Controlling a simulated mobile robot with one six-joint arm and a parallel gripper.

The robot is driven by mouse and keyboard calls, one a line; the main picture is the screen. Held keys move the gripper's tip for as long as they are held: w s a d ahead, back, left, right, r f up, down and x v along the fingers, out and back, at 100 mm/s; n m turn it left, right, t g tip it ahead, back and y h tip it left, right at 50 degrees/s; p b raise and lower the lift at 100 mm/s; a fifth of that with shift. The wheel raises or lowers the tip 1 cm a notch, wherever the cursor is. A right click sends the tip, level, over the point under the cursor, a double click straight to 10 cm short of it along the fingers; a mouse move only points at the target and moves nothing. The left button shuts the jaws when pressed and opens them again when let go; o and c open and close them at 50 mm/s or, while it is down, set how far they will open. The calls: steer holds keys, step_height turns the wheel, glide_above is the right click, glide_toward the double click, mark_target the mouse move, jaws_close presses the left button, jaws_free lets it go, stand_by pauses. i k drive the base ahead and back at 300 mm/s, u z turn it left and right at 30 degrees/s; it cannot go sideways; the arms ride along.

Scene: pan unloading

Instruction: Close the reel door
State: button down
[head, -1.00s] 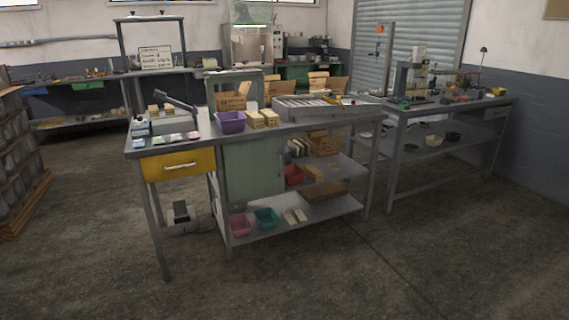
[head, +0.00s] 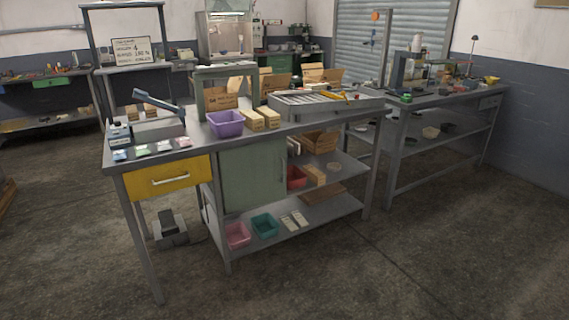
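A flat grey-green door (head: 250,178) hangs under the workbench top, to the right of the yellow drawer (head: 168,178). It is the only door-like panel I see on this bench, and no label marks it as the reel door. My gripper is not in view.
The workbench top (head: 200,158) holds a purple bin (head: 225,123), boxes and a grey tray (head: 325,104). Pink (head: 237,235) and teal (head: 264,225) bins sit on the lower shelf. Floor in front is clear. A second bench (head: 440,103) stands at right.

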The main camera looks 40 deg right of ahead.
mark_target(254, 175)
steer(key=u, duration=0.05)
steer(key=i, duration=1.15)
steer(key=u, duration=0.35)
